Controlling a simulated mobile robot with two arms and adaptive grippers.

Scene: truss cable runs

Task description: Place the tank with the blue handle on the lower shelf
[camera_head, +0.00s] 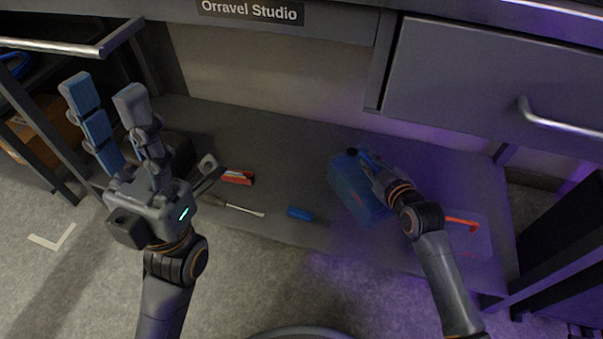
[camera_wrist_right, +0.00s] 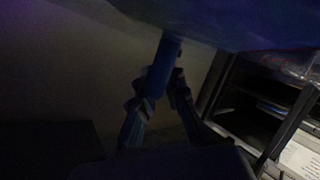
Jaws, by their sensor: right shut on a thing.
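The tank with the blue handle (camera_head: 350,195) is a translucent blue container with a dark cap. It appears over the right part of the grey lower shelf (camera_head: 275,155); I cannot tell whether it rests on it. My right gripper (camera_head: 376,172) is at the tank's top, shut on its handle. In the right wrist view the fingers (camera_wrist_right: 158,95) close around the blue handle (camera_wrist_right: 161,68), with the tank's body (camera_wrist_right: 215,22) at the picture's top. My left gripper (camera_head: 112,105) is raised at the left, fingers apart and empty.
A clear container with a red handle (camera_head: 462,222) is right of the blue tank. A red tool (camera_head: 236,177), a screwdriver (camera_head: 232,206) and a small blue object (camera_head: 299,214) lie on the shelf. A drawer (camera_head: 490,85) overhangs the right side.

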